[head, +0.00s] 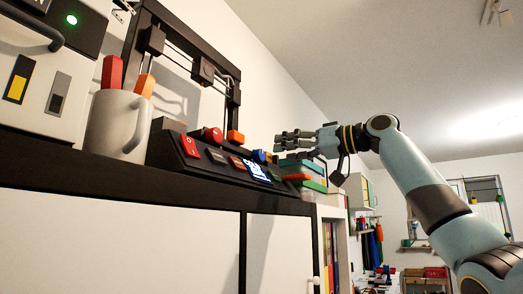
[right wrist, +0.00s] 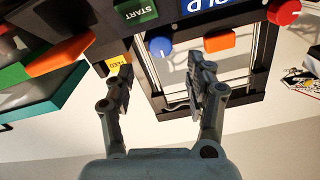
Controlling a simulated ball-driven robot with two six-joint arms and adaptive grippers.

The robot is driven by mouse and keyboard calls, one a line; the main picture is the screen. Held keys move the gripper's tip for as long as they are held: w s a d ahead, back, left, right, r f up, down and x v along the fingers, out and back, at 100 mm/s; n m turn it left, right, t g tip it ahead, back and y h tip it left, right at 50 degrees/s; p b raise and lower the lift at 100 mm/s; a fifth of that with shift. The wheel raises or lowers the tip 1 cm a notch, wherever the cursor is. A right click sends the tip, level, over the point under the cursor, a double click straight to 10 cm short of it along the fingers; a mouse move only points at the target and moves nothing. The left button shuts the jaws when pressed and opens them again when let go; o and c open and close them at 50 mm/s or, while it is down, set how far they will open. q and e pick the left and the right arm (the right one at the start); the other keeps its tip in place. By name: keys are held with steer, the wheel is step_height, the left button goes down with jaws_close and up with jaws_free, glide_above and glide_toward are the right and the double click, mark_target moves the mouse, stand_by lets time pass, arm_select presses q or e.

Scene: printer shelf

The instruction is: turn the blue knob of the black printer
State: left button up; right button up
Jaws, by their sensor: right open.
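The black printer (head: 152,42) stands on a dark shelf, its sloped control panel (head: 215,168) facing me. Its blue knob (head: 258,155) is near the panel's right end. In the right wrist view the blue knob (right wrist: 159,46) shows with a white mark, beyond and between the two fingers. My right gripper (head: 278,140) reaches in from the right, just right of the knob and slightly higher. The right wrist view shows the gripper (right wrist: 162,72) open and empty, with no visible contact with the knob. My left gripper is out of view.
A red knob (head: 212,135), an orange block (head: 235,137) and several buttons sit near the knob. A yellow button (right wrist: 118,62) is close to one finger. The space right of the shelf looks free.

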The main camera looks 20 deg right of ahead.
mark_target(263, 154)
steer(key=p+x, duration=0.1)
steer(key=x, duration=0.2)
steer(key=p+x, duration=0.1)
steer(key=x, duration=0.2)
steer(key=shift+r, duration=0.2)
steer(key=shift+w+a+f, duration=0.1)
steer(key=shift+w+a, duration=0.2)
steer(key=shift+w, duration=0.1)
steer(key=shift+d, duration=0.1)
